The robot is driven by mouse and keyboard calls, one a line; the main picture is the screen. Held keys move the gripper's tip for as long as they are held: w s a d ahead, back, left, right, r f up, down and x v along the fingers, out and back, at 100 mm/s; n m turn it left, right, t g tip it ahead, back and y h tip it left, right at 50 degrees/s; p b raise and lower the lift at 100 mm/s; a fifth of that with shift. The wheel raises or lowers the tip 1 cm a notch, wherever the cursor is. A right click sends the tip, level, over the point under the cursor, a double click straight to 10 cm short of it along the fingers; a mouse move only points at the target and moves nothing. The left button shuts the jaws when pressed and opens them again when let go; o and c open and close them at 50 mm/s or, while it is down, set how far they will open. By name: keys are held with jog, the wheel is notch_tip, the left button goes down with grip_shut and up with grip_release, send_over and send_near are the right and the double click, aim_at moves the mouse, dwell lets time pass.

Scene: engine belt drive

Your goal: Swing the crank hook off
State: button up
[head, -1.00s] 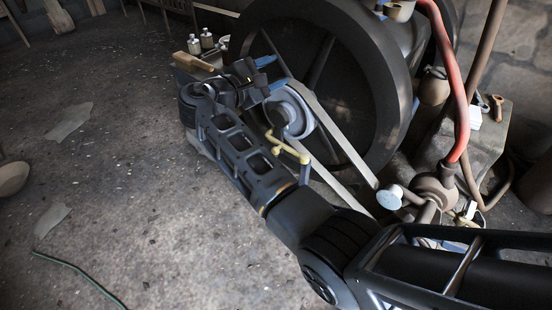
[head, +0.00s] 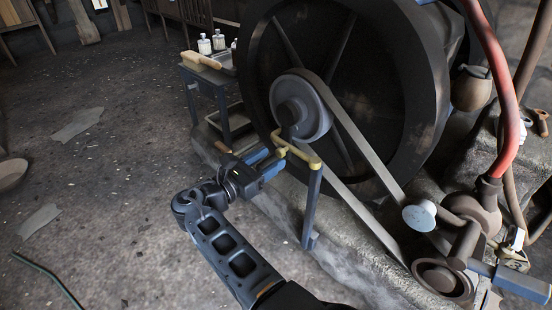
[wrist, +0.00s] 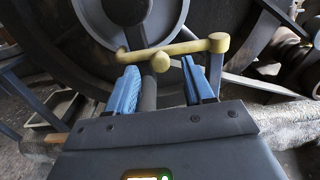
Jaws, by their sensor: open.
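The crank hook (head: 297,151) is a yellow bar with a short branch, at the top of a blue-grey upright post (head: 311,205) in front of the engine's pulley. In the wrist view the hook (wrist: 180,49) runs across, just beyond the fingertips, with a thick round end at the right and a rounded knob between the fingers. My gripper (head: 274,160) comes from the lower left with its blue fingers at the hook. In the wrist view my gripper (wrist: 160,76) is open. A grey rod (wrist: 149,92) shows beside the left finger. I cannot tell whether either finger touches the hook.
The grey pulley (head: 302,105) and its belt (head: 350,125) lie close behind the hook, before the large dark flywheel (head: 425,90). A small bench (head: 205,72) with bottles and a brush stands behind left. The floor at left is mostly clear.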

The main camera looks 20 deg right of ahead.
aim_at(278, 154)
jog(key=shift+b+x, duration=0.35)
jog(key=shift+x, duration=1.15)
grip_shut()
